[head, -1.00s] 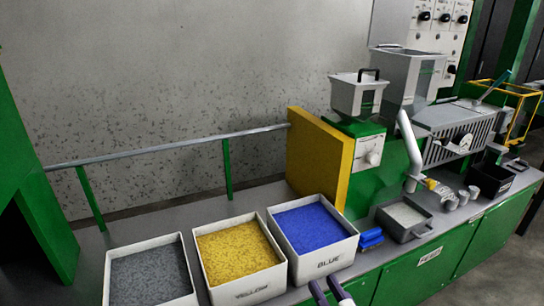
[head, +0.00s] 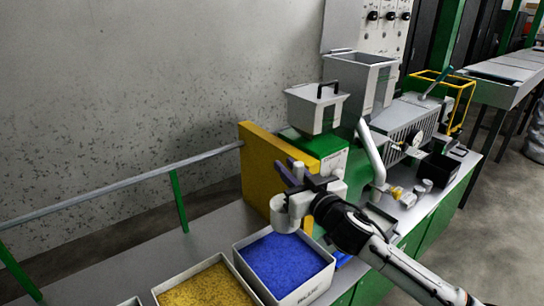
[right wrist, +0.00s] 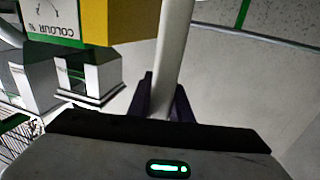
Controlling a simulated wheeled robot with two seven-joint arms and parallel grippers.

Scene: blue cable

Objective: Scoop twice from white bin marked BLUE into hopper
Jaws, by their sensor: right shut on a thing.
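The white bin marked BLUE (head: 318,290) is at the lower middle of the head view, filled with blue pellets (head: 285,262). My right gripper (head: 291,176) is above and behind it, beside the yellow panel. It is shut on a pale grey scoop (head: 287,214), whose handle (right wrist: 173,60) runs up between the fingers in the right wrist view. The scoop's contents cannot be seen. A small grey hopper (head: 312,111) with a black handle stands on the green machine behind the gripper; it appears upside down in the right wrist view (right wrist: 92,77). My left gripper is not in view.
A larger grey hopper (head: 366,86) stands behind the small one. The yellow panel (head: 257,165) rises close behind my right gripper. A bin of yellow pellets (head: 203,287) stands left of the blue one. A rail (head: 120,182) runs along the back.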

